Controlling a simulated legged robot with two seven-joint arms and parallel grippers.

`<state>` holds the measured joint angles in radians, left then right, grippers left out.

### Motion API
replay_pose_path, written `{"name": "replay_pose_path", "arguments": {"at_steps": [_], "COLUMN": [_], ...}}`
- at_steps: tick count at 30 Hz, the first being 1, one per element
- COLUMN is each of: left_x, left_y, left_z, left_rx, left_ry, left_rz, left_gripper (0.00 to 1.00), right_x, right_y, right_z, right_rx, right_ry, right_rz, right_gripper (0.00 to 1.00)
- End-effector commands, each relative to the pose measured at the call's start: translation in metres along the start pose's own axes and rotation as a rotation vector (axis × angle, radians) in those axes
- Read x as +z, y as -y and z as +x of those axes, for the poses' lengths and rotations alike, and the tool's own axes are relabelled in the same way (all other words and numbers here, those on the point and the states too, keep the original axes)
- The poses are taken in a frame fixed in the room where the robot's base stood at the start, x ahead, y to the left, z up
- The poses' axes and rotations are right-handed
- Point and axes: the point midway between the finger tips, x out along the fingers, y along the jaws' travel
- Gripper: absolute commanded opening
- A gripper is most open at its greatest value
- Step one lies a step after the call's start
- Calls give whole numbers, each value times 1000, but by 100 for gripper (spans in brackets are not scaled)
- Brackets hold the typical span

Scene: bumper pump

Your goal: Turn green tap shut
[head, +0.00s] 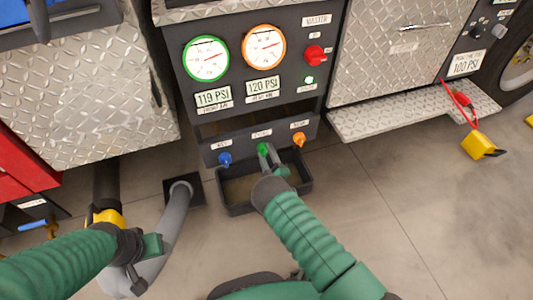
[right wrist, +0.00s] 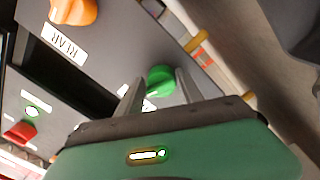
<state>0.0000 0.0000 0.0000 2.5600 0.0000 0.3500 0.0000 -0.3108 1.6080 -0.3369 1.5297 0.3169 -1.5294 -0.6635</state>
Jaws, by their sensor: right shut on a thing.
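The green tap (head: 263,149) sits on the lower edge of the grey pump panel in the head view, between a blue tap (head: 225,159) and an orange tap (head: 298,139). My right gripper (head: 270,156) reaches up to it and is shut on it. In the right wrist view the green tap (right wrist: 160,80) shows between the two grey fingers (right wrist: 158,92), with part of it hidden by them. My left gripper (head: 140,262) is at the lower left, away from the tap, and its finger opening is not clear.
A black drip tray (head: 236,208) lies on the floor under the taps. A grey hose (head: 172,225) rises beside my left gripper. The panel has two gauges (head: 206,58) and a red master knob (head: 314,53). A yellow wheel chock (head: 480,146) is at right. Open floor lies at lower right.

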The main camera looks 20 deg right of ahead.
Motion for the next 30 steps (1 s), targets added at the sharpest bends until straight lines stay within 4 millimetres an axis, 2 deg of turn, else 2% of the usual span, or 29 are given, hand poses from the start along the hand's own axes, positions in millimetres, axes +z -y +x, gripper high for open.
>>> {"name": "replay_pose_path", "arguments": {"at_steps": [1,12,30], "left_x": [0,-1,-1], "left_y": [0,0,0], "left_z": [-1,-2,-3], "left_rx": [0,0,0], "left_ry": [0,0,0], "left_rz": [0,0,0], "left_gripper": [61,61,61], "right_x": [-2,-1,0], "right_y": [8,8,8], "right_z": [-3,-3,-3], "right_rx": [-18,-23,-26], "right_ry": [-6,-22,-24], "right_rz": [-36,-266,-340], "right_gripper": [3,3,3]}}
